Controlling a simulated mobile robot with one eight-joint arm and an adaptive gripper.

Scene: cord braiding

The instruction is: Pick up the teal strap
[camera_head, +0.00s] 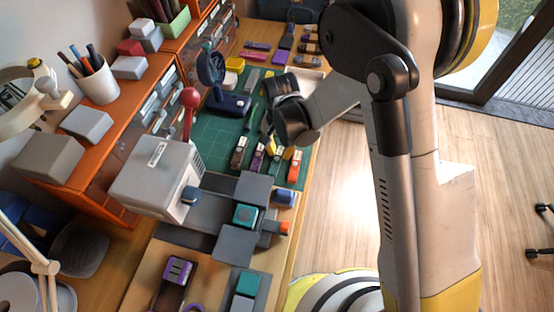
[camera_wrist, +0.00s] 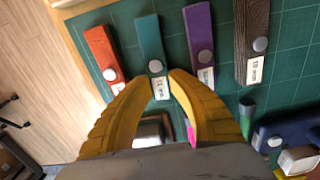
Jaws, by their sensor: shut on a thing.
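The teal strap (camera_wrist: 149,38) lies on the green cutting mat (camera_wrist: 287,95), with a round snap and a white label at its near end. In the wrist view my gripper (camera_wrist: 160,80) has its yellow fingers on either side of that labelled end, shut on it. The far part of the strap still lies along the mat. An orange strap (camera_wrist: 101,50) lies to the left and a purple strap (camera_wrist: 198,32) to the right. In the head view my gripper (camera_head: 278,150) is low over the row of straps, and the teal strap is partly hidden there.
A dark brown strap (camera_wrist: 251,40) lies beyond the purple one. A grey box machine with a red-knobbed lever (camera_head: 157,178) stands left of the straps. A blue stand (camera_head: 228,104) is behind it. The wooden floor (camera_head: 340,190) is open beyond the table's right edge.

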